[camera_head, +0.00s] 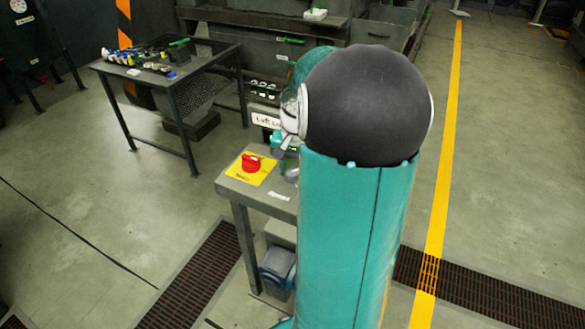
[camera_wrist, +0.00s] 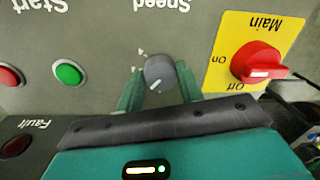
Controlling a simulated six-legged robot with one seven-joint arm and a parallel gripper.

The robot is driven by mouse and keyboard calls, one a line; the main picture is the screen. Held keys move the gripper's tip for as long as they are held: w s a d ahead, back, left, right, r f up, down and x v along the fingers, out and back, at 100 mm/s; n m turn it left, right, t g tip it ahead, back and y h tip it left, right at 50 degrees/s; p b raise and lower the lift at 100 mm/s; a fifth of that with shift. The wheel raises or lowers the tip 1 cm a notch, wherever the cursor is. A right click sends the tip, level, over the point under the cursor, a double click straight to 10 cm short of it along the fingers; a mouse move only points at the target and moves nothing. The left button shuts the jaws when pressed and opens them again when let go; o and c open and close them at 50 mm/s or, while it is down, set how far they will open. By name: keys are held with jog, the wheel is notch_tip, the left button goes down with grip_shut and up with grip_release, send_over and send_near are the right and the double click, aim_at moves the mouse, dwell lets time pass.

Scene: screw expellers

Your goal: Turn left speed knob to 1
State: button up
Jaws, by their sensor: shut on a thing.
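The speed knob (camera_wrist: 159,72) is a round grey dial on the grey panel in the wrist view. A label reading "Speed" (camera_wrist: 162,4) appears upside down above it. A pale pointer line on the knob slants toward the lower left in the picture. Small white marks lie on the panel to its upper left; their numbers are not readable. My gripper (camera_wrist: 158,88) has its green fingers on both sides of the knob, shut on it. The fingers hide part of the knob's sides. In the head view my arm covers the knob area.
A red main switch (camera_wrist: 258,64) on a yellow plate sits close right of the knob, also visible in the head view (camera_head: 251,163). Green (camera_wrist: 69,73) and red (camera_wrist: 10,77) buttons lie left. A table (camera_head: 165,65) with small items stands behind; open floor lies left.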

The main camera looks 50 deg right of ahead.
aim_at(295, 170)
jog(key=n, duration=0.4)
jog(key=shift+d+n, duration=0.1)
jog(key=shift+n, duration=2)
jog(key=o, duration=1)
notch_tip(295, 170, up, 14)
jog(key=shift+d, duration=0.4)
jog(key=shift+f, duration=0.1)
